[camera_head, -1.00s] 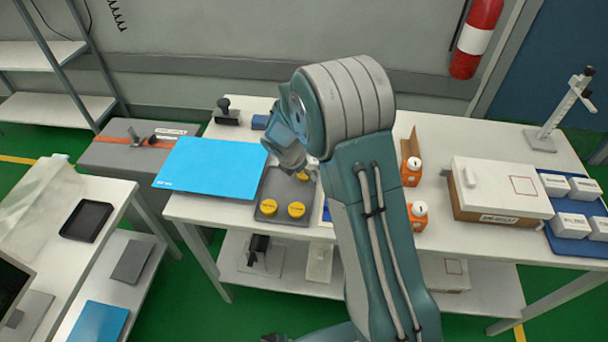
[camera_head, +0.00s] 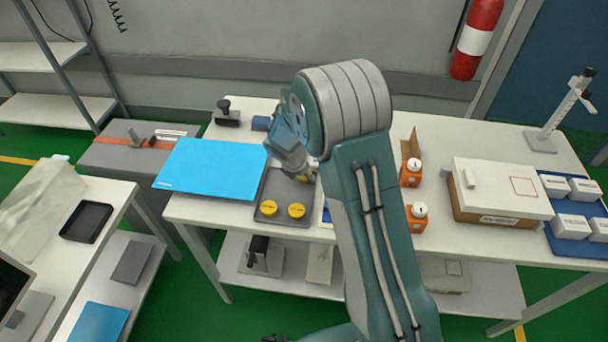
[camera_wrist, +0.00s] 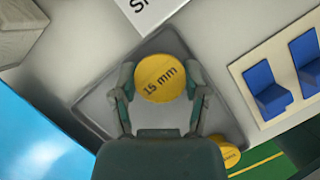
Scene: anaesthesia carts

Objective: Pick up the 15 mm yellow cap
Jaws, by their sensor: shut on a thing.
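The 15 mm yellow cap (camera_wrist: 160,77) is a round disc with dark "15 mm" lettering, upper middle of the wrist view. My gripper (camera_wrist: 162,88) is shut on it, one finger at each side. In the head view my gripper (camera_head: 300,172) is over the back right of the grey tray (camera_head: 281,190), and the arm hides most of the held cap. Whether the cap still touches the tray I cannot tell. Two other yellow caps, a left one (camera_head: 268,207) and a right one (camera_head: 296,210), lie at the tray's front.
A blue sheet (camera_head: 207,166) lies left of the tray. Orange boxes with white-topped bottles (camera_head: 416,219) and a white-lidded box (camera_head: 502,187) stand right of my arm. In the wrist view, a white label (camera_wrist: 150,10) and blue holders (camera_wrist: 266,90) are near the tray.

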